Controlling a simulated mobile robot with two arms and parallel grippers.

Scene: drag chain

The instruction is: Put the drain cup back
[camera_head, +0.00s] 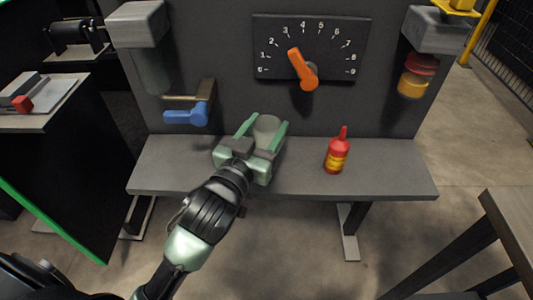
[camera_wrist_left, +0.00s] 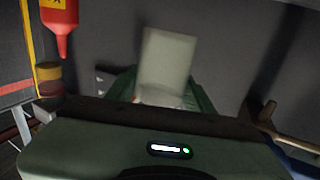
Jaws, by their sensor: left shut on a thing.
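My left gripper (camera_head: 266,126) is shut on a pale grey cup (camera_head: 265,131), which looks like the drain cup. The cup sits between the two green fingers, over the middle of the grey bench shelf (camera_head: 385,183). In the left wrist view the cup (camera_wrist_left: 168,60) shows as a plain light-grey shape past the gripper body. Whether it touches the shelf is hard to tell. My right gripper is not in view.
A red bottle with a yellow label (camera_head: 337,153) stands on the shelf, right of the gripper. A blue-handled valve (camera_head: 187,115) sticks out at left. A grey block (camera_head: 137,25) has a dull cylinder (camera_head: 155,72) below it. An orange pointer (camera_head: 302,69) sits on the dial.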

